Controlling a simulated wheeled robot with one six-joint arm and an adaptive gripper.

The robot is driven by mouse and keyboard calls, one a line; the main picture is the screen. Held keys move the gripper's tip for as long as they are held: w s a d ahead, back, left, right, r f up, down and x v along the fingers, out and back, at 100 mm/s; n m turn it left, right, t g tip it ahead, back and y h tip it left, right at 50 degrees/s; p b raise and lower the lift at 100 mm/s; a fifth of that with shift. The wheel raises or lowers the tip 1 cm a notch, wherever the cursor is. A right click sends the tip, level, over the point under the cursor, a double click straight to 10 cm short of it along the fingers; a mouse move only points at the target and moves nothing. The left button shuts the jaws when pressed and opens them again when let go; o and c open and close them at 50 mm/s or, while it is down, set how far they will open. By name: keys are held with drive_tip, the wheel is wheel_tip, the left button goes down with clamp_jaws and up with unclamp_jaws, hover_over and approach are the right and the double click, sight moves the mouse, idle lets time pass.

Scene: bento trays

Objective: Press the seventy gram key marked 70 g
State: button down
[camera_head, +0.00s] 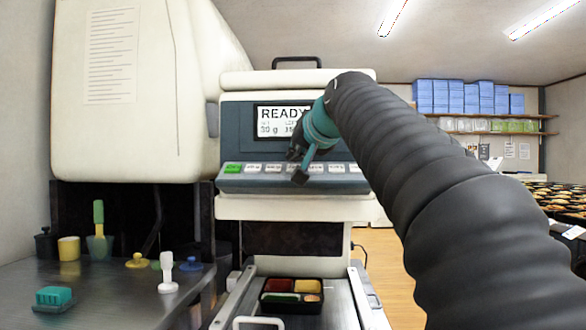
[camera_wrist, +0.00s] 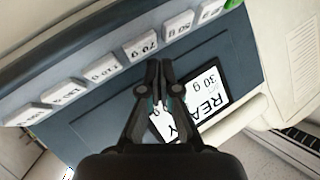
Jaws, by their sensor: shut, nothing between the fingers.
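I cannot tell whether the tips touch the panel. In the head view my gripper (camera_head: 300,178) is in front of the key row and hides some middle keys. The display (camera_head: 270,122) reads READY and 30 g, partly covered by my arm.
A green key (camera_head: 232,168) is at the row's left end. Below is a black bento tray (camera_head: 291,308) with food. A steel counter (camera_head: 100,290) at left holds small tools.

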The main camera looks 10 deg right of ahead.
drive_tip(key=shift+f, duration=0.1)
drive_tip(key=shift+w+d+f, duration=0.1)
drive_tip(key=shift+w+f, duration=0.1)
drive_tip(key=shift+f, duration=0.1)
drive_tip(key=shift+w+f+b, duration=0.2)
drive_tip(key=shift+f+b, duration=0.2)
idle(0.9)
drive_tip(key=shift+s+r+p, duration=0.4)
drive_tip(key=shift+r+p, duration=0.2)
drive_tip(key=shift+r, duration=0.15)
drive_tip(key=shift+r, duration=0.1)
drive_tip(key=r+p, duration=0.1)
drive_tip(key=s+r+p, duration=0.1)
drive_tip(key=s+a+r+p, duration=0.1)
drive_tip(key=r, duration=0.1)
drive_tip(key=shift+s+r, duration=0.1)
drive_tip(key=shift+s, duration=0.1)
idle(0.4)
idle(0.4)
